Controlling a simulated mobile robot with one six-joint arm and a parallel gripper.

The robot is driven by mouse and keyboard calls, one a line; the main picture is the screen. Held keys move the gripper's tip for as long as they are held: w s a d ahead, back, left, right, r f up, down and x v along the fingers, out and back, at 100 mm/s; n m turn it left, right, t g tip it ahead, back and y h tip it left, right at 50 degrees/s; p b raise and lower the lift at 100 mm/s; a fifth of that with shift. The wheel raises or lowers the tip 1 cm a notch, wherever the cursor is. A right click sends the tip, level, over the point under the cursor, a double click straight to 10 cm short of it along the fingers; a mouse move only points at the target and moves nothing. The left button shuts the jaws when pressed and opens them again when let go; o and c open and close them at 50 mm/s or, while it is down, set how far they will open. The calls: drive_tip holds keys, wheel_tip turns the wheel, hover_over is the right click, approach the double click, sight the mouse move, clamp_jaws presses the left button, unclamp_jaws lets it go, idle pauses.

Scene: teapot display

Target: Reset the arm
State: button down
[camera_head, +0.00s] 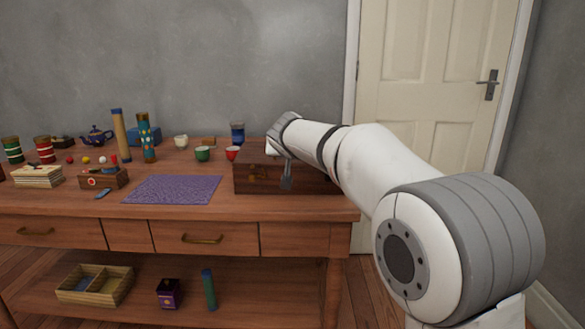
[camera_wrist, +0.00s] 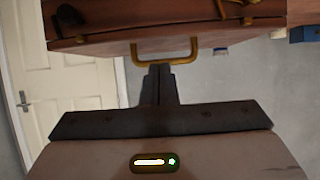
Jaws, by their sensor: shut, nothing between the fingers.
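My gripper (camera_head: 286,180) is in front of the wooden chest (camera_head: 316,183) at the right end of the table. In the wrist view my gripper (camera_wrist: 160,70) has its two dark fingers together, with nothing visible between them. The fingertips overlap the lower edge of a brass handle (camera_wrist: 194,50) on the chest (camera_wrist: 100,22); I cannot tell whether they touch it. The chest lid looks closed in the head view. My white arm reaches in from the right.
The wooden table (camera_head: 90,207) holds a purple mat (camera_head: 173,189), a blue teapot (camera_head: 96,137), cups, canisters and small boxes. Its lower shelf holds a divided tray (camera_head: 95,298), a purple box (camera_head: 168,293) and a green cylinder (camera_head: 208,288). A door (camera_head: 430,85) stands behind my arm.

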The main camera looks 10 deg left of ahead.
drive_tip(key=s+f+b, duration=0.1)
drive_tip(key=s+f, duration=0.1)
drive_tip(key=s, duration=0.2)
drive_tip(key=s+d+r+g+h+p, duration=0.1)
drive_tip(key=s+d+r+p, duration=0.25)
drive_tip(key=d+p, duration=0.3)
drive_tip(key=s+d+r+m+g+h+p, duration=0.1)
drive_tip(key=s+d+r+g+p, duration=0.15)
drive_tip(key=s+d+p, duration=0.35)
drive_tip(key=s+d+r+g+h+p, duration=0.1)
drive_tip(key=s+d+r+p, duration=0.2)
drive_tip(key=d+p, duration=0.35)
drive_tip(key=s+d+r+g+p, duration=0.1)
drive_tip(key=s+d+r+p, duration=0.1)
drive_tip(key=s+p, duration=0.3)
drive_tip(key=s+d+r+g+p, duration=0.2)
drive_tip(key=s+d+p, duration=0.3)
drive_tip(key=s, duration=0.6)
drive_tip(key=s+d+r+g+y+p, duration=0.1)
drive_tip(key=s+d+r+g+p, duration=0.1)
drive_tip(key=s+p, duration=0.4)
drive_tip(key=shift+s+d+m, duration=0.4)
drive_tip(key=shift+s+d, duration=0.35)
drive_tip(key=shift+s, duration=0.15)
